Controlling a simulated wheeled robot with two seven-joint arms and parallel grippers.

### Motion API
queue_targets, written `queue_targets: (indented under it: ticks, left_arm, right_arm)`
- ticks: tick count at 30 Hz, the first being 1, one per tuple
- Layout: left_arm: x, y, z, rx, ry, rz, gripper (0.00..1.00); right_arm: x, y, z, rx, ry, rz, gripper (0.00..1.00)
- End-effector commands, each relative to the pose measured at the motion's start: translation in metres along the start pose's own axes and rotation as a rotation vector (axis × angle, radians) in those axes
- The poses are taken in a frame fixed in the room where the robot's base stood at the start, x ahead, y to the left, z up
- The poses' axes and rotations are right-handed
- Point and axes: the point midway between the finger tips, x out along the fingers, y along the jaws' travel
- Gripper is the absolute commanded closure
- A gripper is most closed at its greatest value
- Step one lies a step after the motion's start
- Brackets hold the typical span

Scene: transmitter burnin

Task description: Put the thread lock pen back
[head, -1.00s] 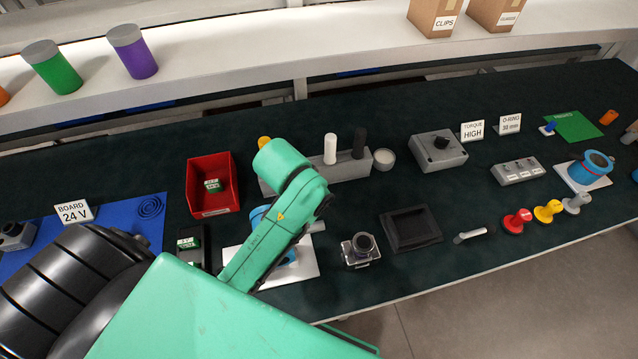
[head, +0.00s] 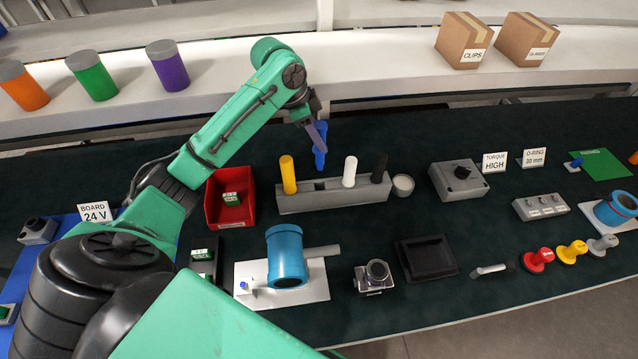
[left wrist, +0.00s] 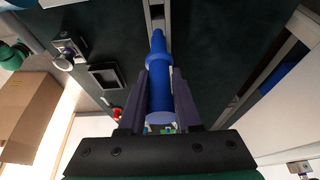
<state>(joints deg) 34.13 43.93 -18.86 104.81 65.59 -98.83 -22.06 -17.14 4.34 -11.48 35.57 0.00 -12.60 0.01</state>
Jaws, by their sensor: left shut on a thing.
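A blue pen (head: 320,151) is held by my left gripper (head: 317,130), which is shut on it. The pen points down above and behind the grey pen rack (head: 335,200), clear of it. It also shows between the fingers in the left wrist view (left wrist: 157,85), with part of the rack (left wrist: 155,12) beyond its tip. The rack holds a yellow pen (head: 288,174) at its left, and a white pen (head: 349,171) and a black pen (head: 379,167) at its right. An open slot shows between yellow and white. My right gripper is not in view.
A red bin (head: 230,206) stands left of the rack and a small round cup (head: 402,186) right of it. In front are a blue cylindrical housing (head: 287,262) on a white plate and a black tray (head: 426,259). A shelf (head: 380,75) runs behind.

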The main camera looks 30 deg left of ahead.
Motion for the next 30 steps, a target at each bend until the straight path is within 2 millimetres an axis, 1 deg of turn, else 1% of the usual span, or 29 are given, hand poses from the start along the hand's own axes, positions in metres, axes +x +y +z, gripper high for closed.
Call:
queue_targets:
  ticks: [1,3,6,9,14,18,21,30]
  left_arm:
    - [0.014,0.001,0.006,-0.004,-0.005,0.006,1.0]
    - [0.034,0.001,0.015,-0.004,-0.004,0.004,1.0]
    - [0.061,0.001,0.025,-0.004,-0.002,0.003,1.0]
    - [0.081,0.001,0.033,-0.003,0.0,0.0,1.0]
    - [0.101,0.0,0.041,-0.003,0.0,0.001,1.0]
    - [0.126,0.0,0.051,-0.003,0.0,0.001,1.0]
    - [0.135,0.0,0.055,-0.001,0.001,-0.003,1.0]
    - [0.139,0.0,0.056,-0.001,0.001,-0.003,1.0]
  right_arm:
    - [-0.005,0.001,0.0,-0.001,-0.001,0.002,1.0]
    - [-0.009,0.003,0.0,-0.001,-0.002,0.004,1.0]
    - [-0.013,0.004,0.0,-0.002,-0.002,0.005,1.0]
    - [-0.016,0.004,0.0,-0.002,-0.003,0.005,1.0]
    - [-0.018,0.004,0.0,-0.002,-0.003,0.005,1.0]
    - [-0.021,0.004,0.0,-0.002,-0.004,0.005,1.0]
    - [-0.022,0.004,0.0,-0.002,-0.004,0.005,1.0]
    - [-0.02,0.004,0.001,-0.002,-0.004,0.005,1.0]
